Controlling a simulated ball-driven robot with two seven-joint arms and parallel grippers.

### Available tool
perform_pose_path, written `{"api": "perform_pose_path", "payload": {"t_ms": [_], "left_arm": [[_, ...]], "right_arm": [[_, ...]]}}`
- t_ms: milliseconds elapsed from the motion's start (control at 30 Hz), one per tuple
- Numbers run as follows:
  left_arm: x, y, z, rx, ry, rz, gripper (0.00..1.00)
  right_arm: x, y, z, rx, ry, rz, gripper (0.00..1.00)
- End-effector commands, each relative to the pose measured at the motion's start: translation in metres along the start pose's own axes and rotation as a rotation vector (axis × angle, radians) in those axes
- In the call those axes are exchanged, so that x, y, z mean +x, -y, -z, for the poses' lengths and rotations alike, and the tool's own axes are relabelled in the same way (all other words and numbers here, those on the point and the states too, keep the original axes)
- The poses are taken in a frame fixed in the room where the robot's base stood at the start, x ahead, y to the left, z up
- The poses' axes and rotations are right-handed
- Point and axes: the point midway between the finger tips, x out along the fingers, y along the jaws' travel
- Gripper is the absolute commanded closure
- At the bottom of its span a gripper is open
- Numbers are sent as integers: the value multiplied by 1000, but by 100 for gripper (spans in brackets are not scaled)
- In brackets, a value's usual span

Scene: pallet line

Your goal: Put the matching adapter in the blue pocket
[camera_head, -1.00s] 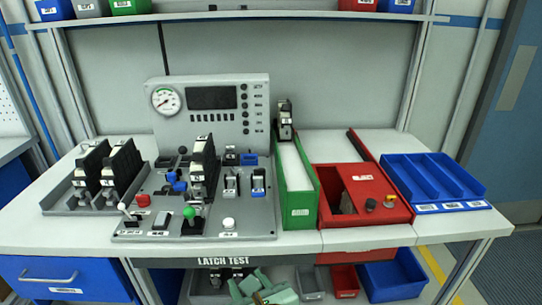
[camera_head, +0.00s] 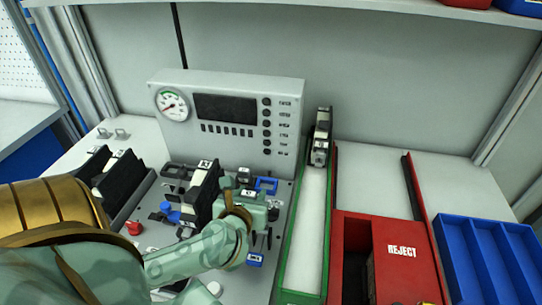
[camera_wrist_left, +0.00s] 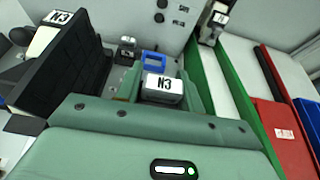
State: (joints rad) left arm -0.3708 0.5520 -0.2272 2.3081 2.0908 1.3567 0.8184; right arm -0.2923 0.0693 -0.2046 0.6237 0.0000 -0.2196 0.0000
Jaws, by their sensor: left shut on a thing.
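My left gripper (camera_head: 246,207) is shut on a grey adapter with a white N3 label. The adapter (camera_wrist_left: 162,88) sits between the two green fingers in the wrist view; its underside is hidden. The blue pocket (camera_head: 266,185) is an open blue frame on the panel, just beyond the gripper. It also shows behind the adapter in the wrist view (camera_wrist_left: 154,60). The adapter is on the near side of the pocket, not in it. A tall black module (camera_head: 202,195) stands left of the gripper; its label in the wrist view reads N3 (camera_wrist_left: 58,17). My right gripper is out of view.
A small grey fixture (camera_head: 243,174) sits left of the pocket. The gauge console (camera_head: 228,115) stands behind. A green-walled lane (camera_head: 288,262), a red REJECT box (camera_head: 402,275) and a blue tray (camera_head: 475,225) lie to the right. Black modules (camera_head: 120,185) stand at left.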

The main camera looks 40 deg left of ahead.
Motion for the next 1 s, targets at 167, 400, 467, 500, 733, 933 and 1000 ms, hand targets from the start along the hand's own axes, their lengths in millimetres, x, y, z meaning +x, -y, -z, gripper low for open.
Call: {"api": "perform_pose_path", "payload": {"t_ms": [167,400,467,500,733,933,1000], "left_arm": [[21,0,-11,6,4,8,90],[91,0,-40,5,6,6,90],[108,0,-46,5,5,5,90],[118,0,-51,4,5,5,90],[164,1,-69,4,3,5,90],[181,1,-36,6,-4,6,90],[186,1,-23,8,-3,6,90]], "right_arm": [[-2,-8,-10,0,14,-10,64],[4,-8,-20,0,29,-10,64],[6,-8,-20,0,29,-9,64],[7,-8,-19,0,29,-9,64],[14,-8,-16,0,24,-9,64],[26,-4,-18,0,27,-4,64],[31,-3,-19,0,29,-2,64]]}}
